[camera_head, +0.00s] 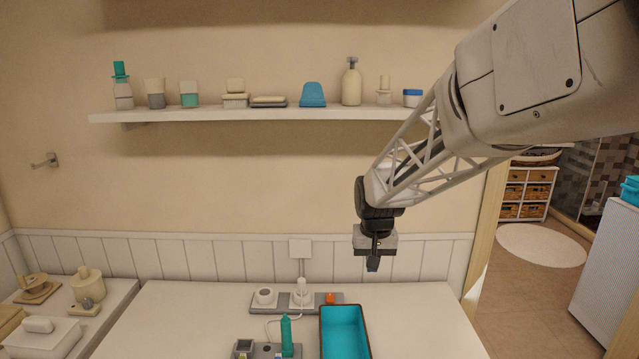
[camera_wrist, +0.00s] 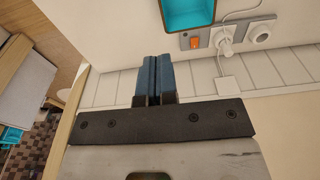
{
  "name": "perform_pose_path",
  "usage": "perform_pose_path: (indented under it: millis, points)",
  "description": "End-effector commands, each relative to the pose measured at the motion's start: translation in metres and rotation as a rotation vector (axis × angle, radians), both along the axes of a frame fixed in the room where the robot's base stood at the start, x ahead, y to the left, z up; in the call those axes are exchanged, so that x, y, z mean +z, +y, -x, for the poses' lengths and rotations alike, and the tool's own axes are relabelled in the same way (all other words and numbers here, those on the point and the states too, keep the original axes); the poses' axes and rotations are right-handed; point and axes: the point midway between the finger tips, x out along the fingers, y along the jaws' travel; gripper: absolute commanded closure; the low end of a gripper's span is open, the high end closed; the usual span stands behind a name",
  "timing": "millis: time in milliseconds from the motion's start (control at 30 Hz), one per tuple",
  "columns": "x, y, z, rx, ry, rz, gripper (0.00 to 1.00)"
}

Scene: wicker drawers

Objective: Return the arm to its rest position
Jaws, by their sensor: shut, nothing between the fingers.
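My gripper (camera_head: 373,265) hangs at the end of my arm, pointing down in the head view. It is in the air above the back right part of the white counter (camera_head: 190,310), apart from everything. In the wrist view its two blue fingers (camera_wrist: 157,78) are side by side and shut, with nothing between them. My arm reaches in from the upper right, in front of the wall and the right end of the shelf.
A teal tray (camera_head: 368,340) and a teal bottle (camera_head: 286,336) stand on the counter below. A grey strip (camera_head: 283,300) with a plugged-in item lies at the back. A white shelf (camera_head: 250,114) holds several toiletries. A doorway opens at right, with wicker drawers (camera_head: 527,193) beyond.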

Motion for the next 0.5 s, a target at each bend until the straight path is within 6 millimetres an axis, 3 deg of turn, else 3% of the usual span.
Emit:
perform_pose_path:
  millis: [100,500]
  points:
    - [0.016,-0.008,0.029,-0.002,-0.015,0.0,1.0]
    - [0.049,-0.031,0.128,-0.006,-0.052,0.002,1.0]
